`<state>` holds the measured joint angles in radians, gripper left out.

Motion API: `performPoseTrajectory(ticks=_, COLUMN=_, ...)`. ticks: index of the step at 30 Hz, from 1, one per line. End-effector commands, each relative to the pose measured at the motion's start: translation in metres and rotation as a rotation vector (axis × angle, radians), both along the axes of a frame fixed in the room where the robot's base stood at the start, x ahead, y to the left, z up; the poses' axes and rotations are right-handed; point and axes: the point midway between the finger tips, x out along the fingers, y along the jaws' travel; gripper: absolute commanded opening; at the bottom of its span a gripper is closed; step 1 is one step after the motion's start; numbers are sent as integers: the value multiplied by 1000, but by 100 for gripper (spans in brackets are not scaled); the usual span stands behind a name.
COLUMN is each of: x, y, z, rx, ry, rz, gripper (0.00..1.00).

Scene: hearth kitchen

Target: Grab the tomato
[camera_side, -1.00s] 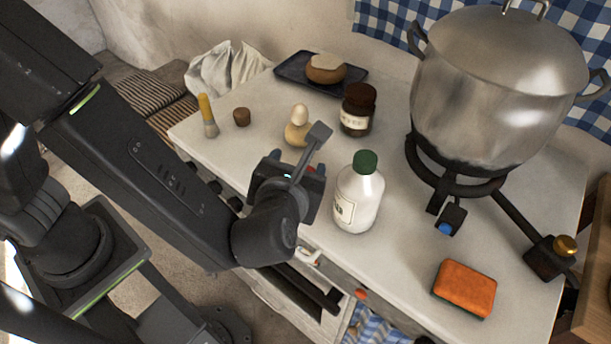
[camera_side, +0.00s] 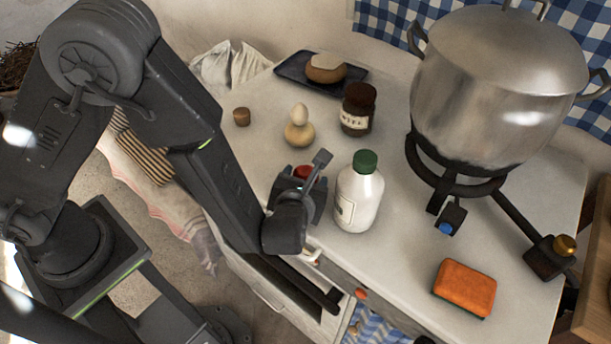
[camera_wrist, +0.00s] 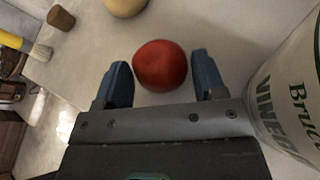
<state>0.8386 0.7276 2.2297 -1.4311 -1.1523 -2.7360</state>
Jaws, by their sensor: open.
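The red tomato (camera_wrist: 161,65) rests on the pale counter and shows in the wrist view between and slightly beyond my two blue fingertips. In the side view only a bit of the tomato (camera_side: 304,172) shows, mostly hidden behind my gripper (camera_side: 308,193). My gripper (camera_wrist: 163,83) is open, with a finger on either side of the tomato.
A white vinegar bottle (camera_side: 358,195) with a green cap stands close to the right of my gripper. A big pot (camera_side: 490,90) and orange sponge (camera_side: 464,288) are to the right.

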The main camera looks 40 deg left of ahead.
Motion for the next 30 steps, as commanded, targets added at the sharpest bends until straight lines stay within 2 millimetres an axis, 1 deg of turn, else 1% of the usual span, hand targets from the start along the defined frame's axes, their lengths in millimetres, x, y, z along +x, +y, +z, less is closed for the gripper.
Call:
performPoseTrajectory(ticks=8, x=2, y=1, z=-1, rx=0, ry=0, rz=-1, gripper=63)
performPoseTrajectory(ticks=19, x=2, y=1, z=-1, rx=0, ry=-1, rz=0, gripper=28)
performPoseTrajectory(ticks=26, x=2, y=1, z=0, rx=0, ry=-1, rz=0, gripper=27)
performPoseTrajectory(ticks=30, x=2, y=1, z=5, rx=0, ry=-2, rz=-1, gripper=27)
